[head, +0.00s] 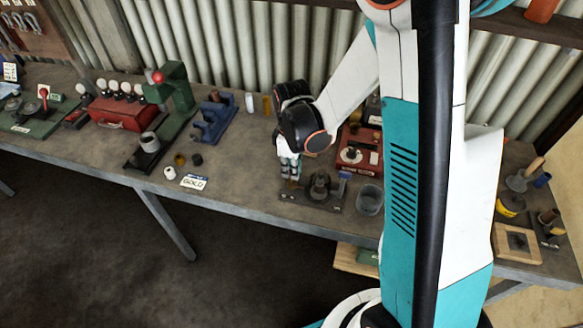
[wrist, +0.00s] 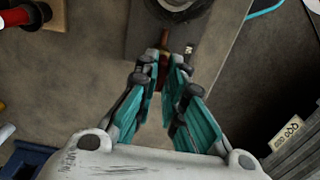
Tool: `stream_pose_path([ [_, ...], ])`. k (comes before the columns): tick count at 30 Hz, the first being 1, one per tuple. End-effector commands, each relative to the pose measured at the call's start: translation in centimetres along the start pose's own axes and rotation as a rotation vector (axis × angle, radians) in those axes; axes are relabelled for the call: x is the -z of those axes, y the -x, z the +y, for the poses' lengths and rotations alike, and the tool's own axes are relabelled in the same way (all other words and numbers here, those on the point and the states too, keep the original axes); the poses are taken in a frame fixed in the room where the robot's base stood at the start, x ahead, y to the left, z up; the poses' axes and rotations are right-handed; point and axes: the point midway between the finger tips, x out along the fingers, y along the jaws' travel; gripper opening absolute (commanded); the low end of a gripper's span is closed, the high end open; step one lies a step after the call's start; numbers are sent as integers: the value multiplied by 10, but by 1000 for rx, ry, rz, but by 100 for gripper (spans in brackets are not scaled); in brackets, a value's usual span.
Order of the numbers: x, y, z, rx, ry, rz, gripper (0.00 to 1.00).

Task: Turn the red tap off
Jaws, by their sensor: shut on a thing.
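My gripper (head: 289,171) points down at the left end of a dark plate (head: 328,204) on the workbench. In the wrist view its two teal fingers (wrist: 164,72) close on a dark red, narrow piece (wrist: 163,76), which looks like the red tap's handle. The fingers cover much of it, and its exact turn is hard to tell. A dark round burner (head: 319,185) stands on the same plate, just right of my gripper. A blue-handled tap (head: 345,177) stands at the plate's right end.
A grey cup (head: 370,200) stands right of the plate, and a red box (head: 359,157) behind it. A GOLD card (head: 193,182) and small pots lie to the left. A green press (head: 175,88) and blue vise (head: 213,121) stand further back left.

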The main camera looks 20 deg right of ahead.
Motion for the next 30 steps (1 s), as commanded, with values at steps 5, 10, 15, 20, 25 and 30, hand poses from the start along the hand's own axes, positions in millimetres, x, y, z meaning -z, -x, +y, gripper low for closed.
stream_pose_path([
  [5,0,0,0,0,-19,0,0],
  [10,0,-1,0,0,-83,0,0],
  [15,0,-1,0,-1,-200,0,0],
  [20,0,-1,0,-1,-345,0,0],
  [25,0,-1,0,-1,-507,0,0],
  [30,0,-1,0,-1,-668,1,0],
])
